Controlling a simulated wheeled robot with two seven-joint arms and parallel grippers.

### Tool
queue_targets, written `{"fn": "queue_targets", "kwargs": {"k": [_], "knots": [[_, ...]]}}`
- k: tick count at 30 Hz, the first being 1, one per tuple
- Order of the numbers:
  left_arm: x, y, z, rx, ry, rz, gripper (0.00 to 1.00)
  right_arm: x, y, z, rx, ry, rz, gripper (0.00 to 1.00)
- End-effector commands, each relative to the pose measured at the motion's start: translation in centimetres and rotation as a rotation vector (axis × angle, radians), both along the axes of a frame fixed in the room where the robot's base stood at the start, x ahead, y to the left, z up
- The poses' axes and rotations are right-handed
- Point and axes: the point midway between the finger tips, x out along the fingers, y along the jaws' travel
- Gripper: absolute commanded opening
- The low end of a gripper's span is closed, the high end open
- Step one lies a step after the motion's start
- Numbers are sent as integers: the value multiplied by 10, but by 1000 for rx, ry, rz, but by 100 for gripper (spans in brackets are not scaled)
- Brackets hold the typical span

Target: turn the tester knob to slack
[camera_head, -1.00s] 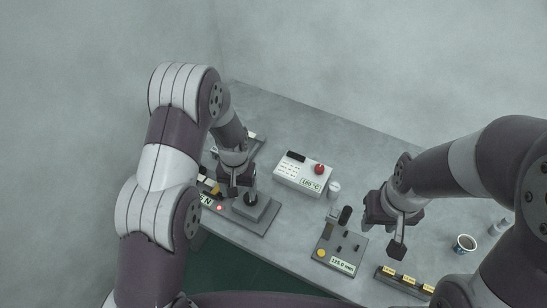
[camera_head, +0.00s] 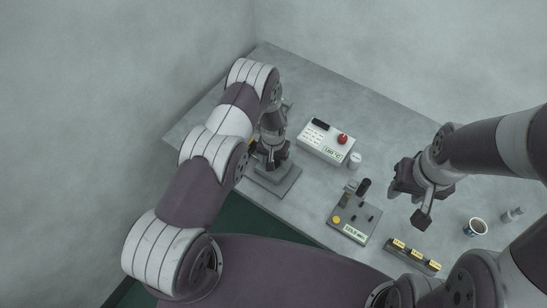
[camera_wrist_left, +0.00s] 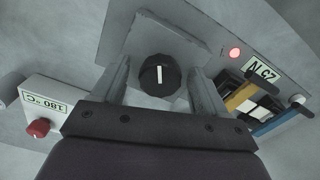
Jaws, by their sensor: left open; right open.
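The tester (camera_head: 285,187) is a grey base with a raised block, under my left gripper in the head view. In the left wrist view its round black knob (camera_wrist_left: 160,76) shows a white pointer line, roughly upright in the picture. My left gripper (camera_wrist_left: 160,66) is open, with one finger on each side of the knob and gaps between. My left arm hides the readout in the head view. My right gripper (camera_head: 421,217) is open and empty above the table's right part.
A white heater box (camera_head: 322,142) with a red knob and 180 °C readout stands behind the tester. A small white cup (camera_head: 355,160) is beside it. A grey gauge plate (camera_head: 352,220), a labelled block strip (camera_head: 413,257) and a dark-filled cup (camera_head: 476,227) stand to the right.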

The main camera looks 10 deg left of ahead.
Motion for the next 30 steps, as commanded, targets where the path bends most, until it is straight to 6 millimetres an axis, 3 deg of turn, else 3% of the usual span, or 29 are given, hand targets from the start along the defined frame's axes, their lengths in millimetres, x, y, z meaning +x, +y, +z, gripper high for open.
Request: {"fn": "queue_targets", "kwargs": {"k": [5, 10, 20, 30], "knots": [[0, 0, 0, 0, 0, 0, 73, 0, 0, 0, 0, 0, 0, 43], [0, 0, 0, 0, 0, 0, 18, 0, 0, 0, 0, 0, 0, 43], [0, 0, -1, 0, 1, 28, 17, 0, 0, -5, 0, 0, 0, 43], [1, -1, -4, -1, 0, 243, 17, 0, 0, -31, 0, 0, 0, 43]]}}
